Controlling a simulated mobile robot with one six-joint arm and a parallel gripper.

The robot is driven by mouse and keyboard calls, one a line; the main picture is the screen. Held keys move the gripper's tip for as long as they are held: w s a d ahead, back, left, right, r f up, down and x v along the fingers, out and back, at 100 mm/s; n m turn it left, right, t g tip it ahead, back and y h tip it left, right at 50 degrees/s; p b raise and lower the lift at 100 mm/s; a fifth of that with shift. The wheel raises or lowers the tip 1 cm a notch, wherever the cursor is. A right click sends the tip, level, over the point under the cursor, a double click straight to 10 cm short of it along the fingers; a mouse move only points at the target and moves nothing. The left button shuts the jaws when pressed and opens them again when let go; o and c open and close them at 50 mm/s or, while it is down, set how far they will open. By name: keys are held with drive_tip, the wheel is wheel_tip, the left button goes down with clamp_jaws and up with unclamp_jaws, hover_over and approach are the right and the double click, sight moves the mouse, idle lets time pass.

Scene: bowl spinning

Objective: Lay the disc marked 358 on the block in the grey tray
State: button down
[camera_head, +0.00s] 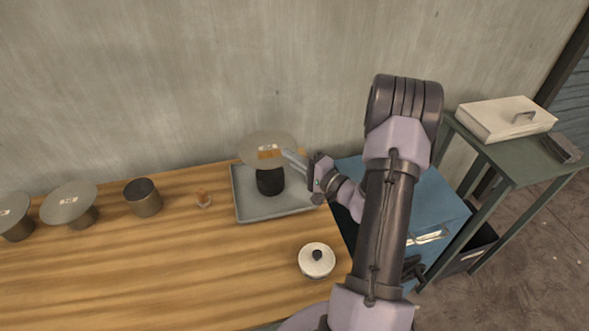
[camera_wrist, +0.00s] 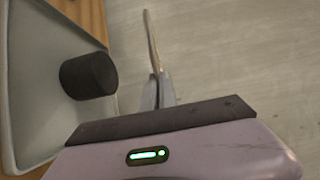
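A round grey disc (camera_head: 262,140) with an orange label is held above the grey tray (camera_head: 238,203); the number on the label is too small to read. My gripper (camera_head: 287,155) comes in from the right and is shut on the disc's edge. A dark round block (camera_head: 270,183) stands in the tray, below the disc in the head view. In the wrist view the disc (camera_wrist: 151,38) shows edge-on between the fingertips (camera_wrist: 157,82). There the block (camera_wrist: 88,75) stands inside the tray (camera_wrist: 30,105), with a clear gap between it and the disc.
Two more discs, one (camera_head: 66,204) and another (camera_head: 10,209), sit on stands at the left. An open cylinder (camera_head: 142,198) stands beside them. A lidded white pot (camera_head: 316,260) is in front. The wooden table's front left is clear.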

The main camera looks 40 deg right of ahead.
sight(282, 177)
drive_tip(key=f+b, duration=0.4)
drive_tip(key=f, duration=0.6)
drive_tip(key=shift+w, duration=0.2)
drive_tip(key=shift+r, duration=0.15)
drive_tip(key=shift+f, duration=0.25)
drive_tip(key=shift+s+f+b, duration=0.1)
drive_tip(key=shift+b, duration=0.2)
drive_tip(key=shift+a+f, duration=0.1)
